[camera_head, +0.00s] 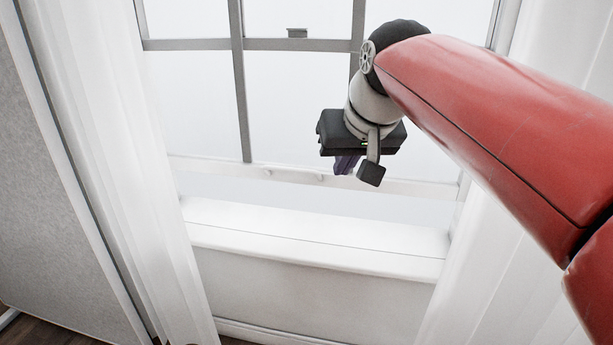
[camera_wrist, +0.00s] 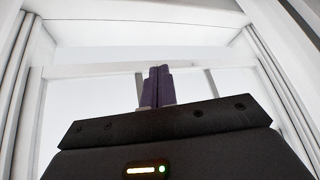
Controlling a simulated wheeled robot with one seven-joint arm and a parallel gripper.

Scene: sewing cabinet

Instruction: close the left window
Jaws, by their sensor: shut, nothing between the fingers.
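A white-framed window with grey glazing bars fills the upper part of the head view. Its sash has a pale bottom rail (camera_head: 295,175) that stands above the white sill (camera_head: 315,230), with a pale open strip between them. My gripper (camera_head: 345,166) is in front of the right part of the sash, near the bottom rail, its purple fingers pointing down in the picture. In the wrist view the purple fingers (camera_wrist: 157,86) are together and empty, before a pale horizontal bar (camera_wrist: 92,70). Whether they touch the window cannot be told. My arm hides the window's upper right.
White curtains hang at the left (camera_head: 110,130) and the right (camera_head: 490,265) of the window. A grey panel (camera_head: 50,190) stands at the far left. In the wrist view, white side tracks (camera_wrist: 270,75) flank the opening. The sill is clear.

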